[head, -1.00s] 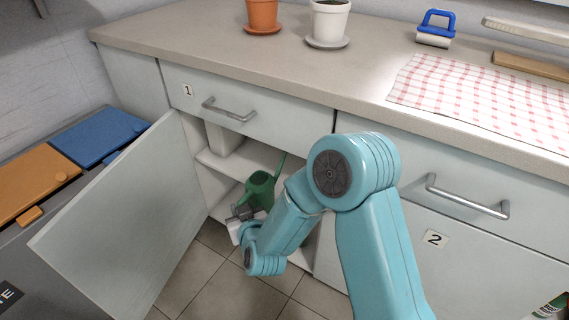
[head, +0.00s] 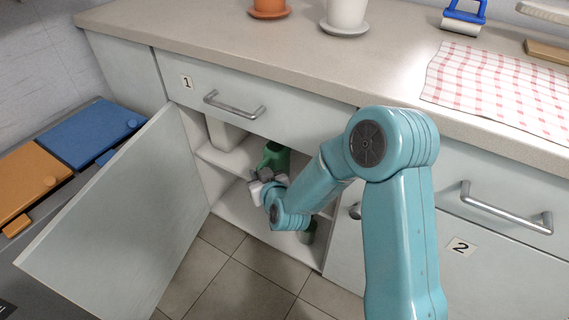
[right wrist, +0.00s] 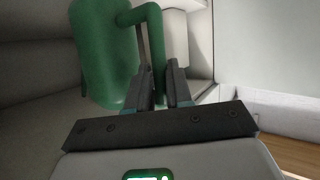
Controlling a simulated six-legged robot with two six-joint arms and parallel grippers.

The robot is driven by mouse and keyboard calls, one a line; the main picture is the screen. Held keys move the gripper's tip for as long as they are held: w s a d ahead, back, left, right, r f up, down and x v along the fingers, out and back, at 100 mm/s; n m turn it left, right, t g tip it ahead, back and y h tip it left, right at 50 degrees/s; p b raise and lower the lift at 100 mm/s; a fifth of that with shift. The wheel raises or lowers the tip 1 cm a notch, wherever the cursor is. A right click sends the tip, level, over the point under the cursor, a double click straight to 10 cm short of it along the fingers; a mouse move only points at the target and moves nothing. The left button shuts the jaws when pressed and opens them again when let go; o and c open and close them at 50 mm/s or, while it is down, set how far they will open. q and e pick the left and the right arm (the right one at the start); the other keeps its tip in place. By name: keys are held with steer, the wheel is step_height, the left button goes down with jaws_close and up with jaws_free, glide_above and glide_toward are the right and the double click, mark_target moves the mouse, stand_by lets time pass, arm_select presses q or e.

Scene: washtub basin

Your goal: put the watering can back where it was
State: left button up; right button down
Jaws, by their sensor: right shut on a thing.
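The green watering can (head: 275,154) is inside the open cabinet under drawer 1, at about the height of the upper shelf. My right gripper (head: 266,180) is in front of it, partly hidden by my own arm. In the right wrist view the can's body (right wrist: 104,50) is left of the fingers, and its handle (right wrist: 156,45) runs down between them. The right gripper (right wrist: 161,72) is shut on this handle. I cannot tell whether the can's base touches the shelf. My left gripper is not in view.
The cabinet door (head: 115,215) stands open at left. A pale container (head: 226,132) is on the upper shelf (head: 232,158), left of the can. A greenish object (head: 308,232) shows low in the cabinet, behind my arm. The floor (head: 230,285) in front is clear.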

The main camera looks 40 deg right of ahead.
mark_target(286, 165)
steer(key=w+d, duration=0.1)
steer(key=d, duration=0.2)
steer(key=w+d+b, duration=0.1)
steer(key=d, duration=0.6)
steer(key=shift+w+r+b, duration=0.1)
steer(key=shift+w+b, duration=0.25)
steer(key=shift+w, duration=0.05)
step_height(286, 165, down, 4)
steer(key=shift+r+b, duration=0.1)
steer(key=shift+b, duration=0.8)
steer(key=shift+r, duration=0.15)
steer(key=c, duration=1)
jaws_free()
steer(key=shift+a, duration=0.1)
steer(key=shift+c, duration=0.2)
